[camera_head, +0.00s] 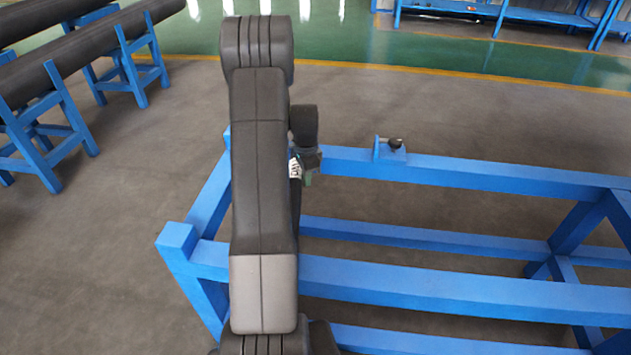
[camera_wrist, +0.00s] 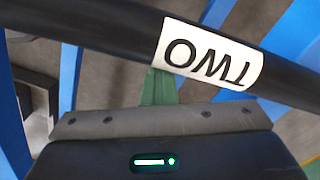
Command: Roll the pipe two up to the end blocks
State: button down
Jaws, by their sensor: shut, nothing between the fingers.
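Pipe two (camera_wrist: 95,28) is a dark pipe with a white "TWO" label (camera_wrist: 208,54), upside down in the wrist view. It crosses the top of that view. In the head view my arm hides most of it; a bit of the label (camera_head: 295,168) shows beside the arm. My gripper (camera_wrist: 160,86) is shut and empty, its green fingers at the pipe's near edge beside the label. I cannot tell if they touch. Blue end blocks stand at the rack's left end: a near one (camera_head: 177,237) and a far one (camera_head: 228,136), partly hidden by my arm.
A small bracket with a dark knob (camera_head: 392,147) sits on the far rail. Other dark pipes (camera_head: 80,52) lie on blue stands at upper left. Floor between is clear.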

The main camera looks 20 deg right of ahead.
jog(key=shift+w+a+p, duration=0.25)
jog(key=shift+w+a, duration=1.8)
jog(key=shift+a, duration=2.2)
jog(key=shift+w+a+p, duration=0.25)
jog(key=shift+w+a, duration=1.75)
jog(key=shift+a, duration=2.2)
notch_tip(320, 180, up, 9)
jog(key=s+d+p, duration=0.1)
jog(key=d+p, duration=0.2)
jog(key=p, duration=0.2)
jog(key=shift+s, duration=0.2)
jog(key=shift+a+f, duration=0.1)
notch_tip(320, 180, down, 9)
jog(key=w+a+b, duration=0.1)
jog(key=a+b, duration=0.1)
jog(key=b, duration=0.3)
jog(key=shift+w+a+r, duration=0.15)
jog(key=shift+a+r, duration=0.05)
jog(key=shift+a, duration=0.05)
jog(key=shift+r, duration=0.1)
